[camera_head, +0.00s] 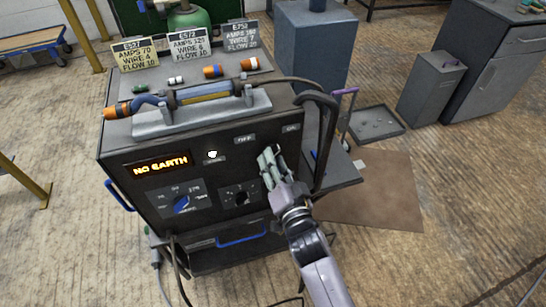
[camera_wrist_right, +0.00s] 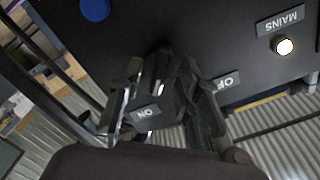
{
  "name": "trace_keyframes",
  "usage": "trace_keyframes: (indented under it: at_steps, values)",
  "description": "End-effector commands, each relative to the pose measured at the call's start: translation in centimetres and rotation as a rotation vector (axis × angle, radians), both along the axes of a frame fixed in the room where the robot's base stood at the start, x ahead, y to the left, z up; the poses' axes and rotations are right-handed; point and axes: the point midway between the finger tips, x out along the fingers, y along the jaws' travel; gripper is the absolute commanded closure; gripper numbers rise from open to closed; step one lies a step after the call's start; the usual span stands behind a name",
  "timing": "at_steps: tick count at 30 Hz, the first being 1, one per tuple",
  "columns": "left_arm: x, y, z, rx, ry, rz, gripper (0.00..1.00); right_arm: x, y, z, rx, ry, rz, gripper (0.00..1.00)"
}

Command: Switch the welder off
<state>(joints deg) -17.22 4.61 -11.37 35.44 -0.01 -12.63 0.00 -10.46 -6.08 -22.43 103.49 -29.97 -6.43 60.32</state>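The welder (camera_head: 115,165) is a dark box with a lit orange "NO EARTH" display (camera_head: 162,165) and a white lit lamp (camera_head: 212,154). In the right wrist view the lamp (camera_wrist_right: 284,46) sits by a MAINS label. My right gripper (camera_head: 268,157) is at the front panel, below and between the OFF label (camera_head: 244,139) and the ON label (camera_head: 291,127). In the right wrist view my right gripper's (camera_wrist_right: 163,68) fingers stand apart around a dark part between these labels; contact is unclear. The switch is mostly hidden. My left gripper is out of view.
Two dials (camera_head: 181,203) and a blue handle (camera_head: 241,238) are on the panel. A torch rests in a grey holder (camera_head: 205,115) on top, by setting cards (camera_head: 188,44).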

Motion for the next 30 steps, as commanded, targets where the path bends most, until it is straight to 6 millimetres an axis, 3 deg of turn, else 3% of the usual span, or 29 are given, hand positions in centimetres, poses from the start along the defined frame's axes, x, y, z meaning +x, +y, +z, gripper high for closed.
trace_keyframes:
  at_steps: [5,14,27,30]
  values:
    - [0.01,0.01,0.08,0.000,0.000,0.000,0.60,1.19,0.37,0.03,-0.001,0.000,0.000,0.69]
    - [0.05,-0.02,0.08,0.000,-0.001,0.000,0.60,1.29,0.41,-0.02,0.000,0.001,-0.001,0.69]
    - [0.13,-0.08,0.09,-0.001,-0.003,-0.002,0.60,1.26,0.39,-0.02,0.000,0.001,-0.001,0.99]
    - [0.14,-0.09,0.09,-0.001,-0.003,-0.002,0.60,1.26,0.39,-0.03,0.000,0.001,-0.001,1.00]
